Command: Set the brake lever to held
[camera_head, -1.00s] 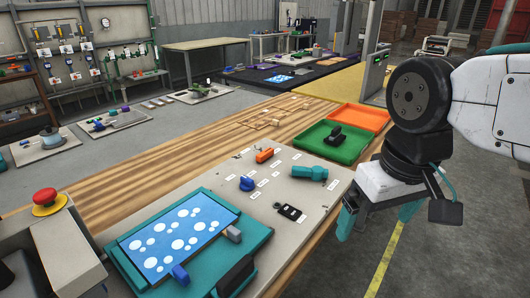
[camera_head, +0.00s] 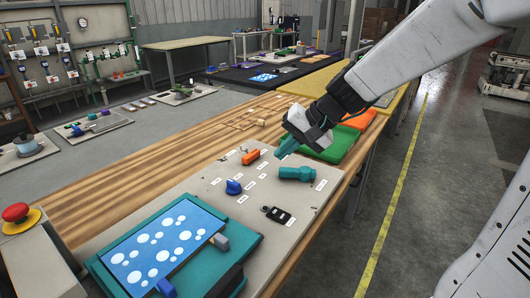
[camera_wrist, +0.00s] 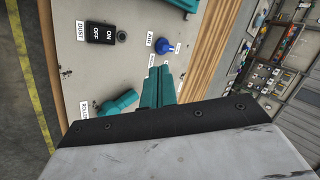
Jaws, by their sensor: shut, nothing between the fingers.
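A tan panel (camera_head: 205,207) on the bench carries several controls with small white labels. A teal handle (camera_head: 297,173) lies near its right side, and a small orange piece (camera_head: 250,157) sits near its far edge. I cannot tell which of these is the brake lever; the labels are too small to read in the head view. My gripper (camera_head: 281,153) is shut and empty, above the panel between the orange piece and the teal handle. In the wrist view its fingers (camera_wrist: 158,86) are together, with the teal handle (camera_wrist: 117,103) beside them to the left.
A blue AIR knob (camera_head: 233,187) and a black DUST ON/OFF switch (camera_head: 277,215) are on the panel. Green (camera_head: 338,151) and orange (camera_head: 361,120) trays lie behind my gripper. A red stop button (camera_head: 16,212) is far left.

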